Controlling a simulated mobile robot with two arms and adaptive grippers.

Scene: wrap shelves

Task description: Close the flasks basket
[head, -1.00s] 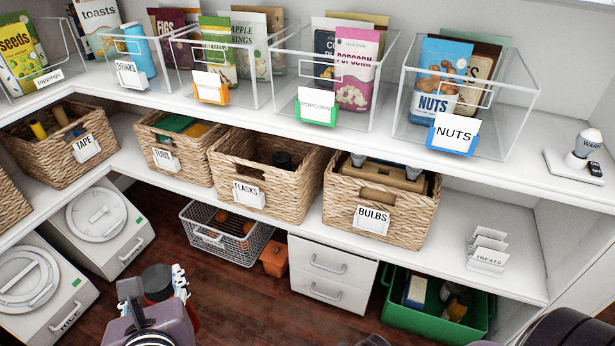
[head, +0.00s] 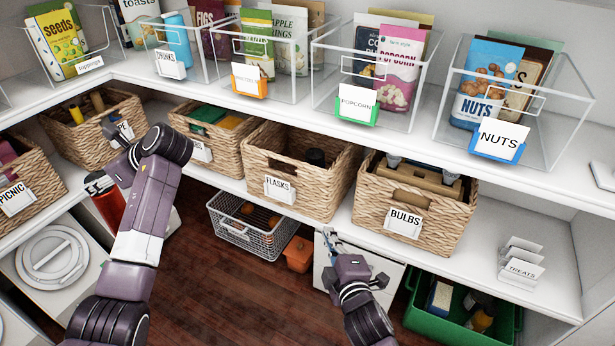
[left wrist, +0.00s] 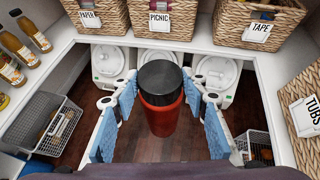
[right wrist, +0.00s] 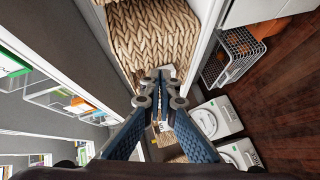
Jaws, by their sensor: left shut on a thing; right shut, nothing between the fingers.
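The flasks basket (head: 335,192) is woven, with a FLASKS label, and stands on the lower shelf between the tubs and bulbs baskets. Its front juts slightly past the shelf edge. A dark item (head: 316,157) shows inside it. My left gripper (left wrist: 161,105) is shut on a red flask (left wrist: 160,118) with a black lid, left of the flasks basket in the head view; the flask also shows there (head: 108,207). My right gripper (head: 328,238) is shut and empty, below and in front of the flasks basket. In the right wrist view its fingers (right wrist: 160,75) point at wicker.
The bulbs basket (head: 440,225) is close on the right. Below are a wire basket (head: 250,240), an orange pot (head: 298,254), a white drawer unit (head: 385,275) and a green crate (head: 425,318). Clear bins (head: 385,100) line the upper shelf. Floor in front is open.

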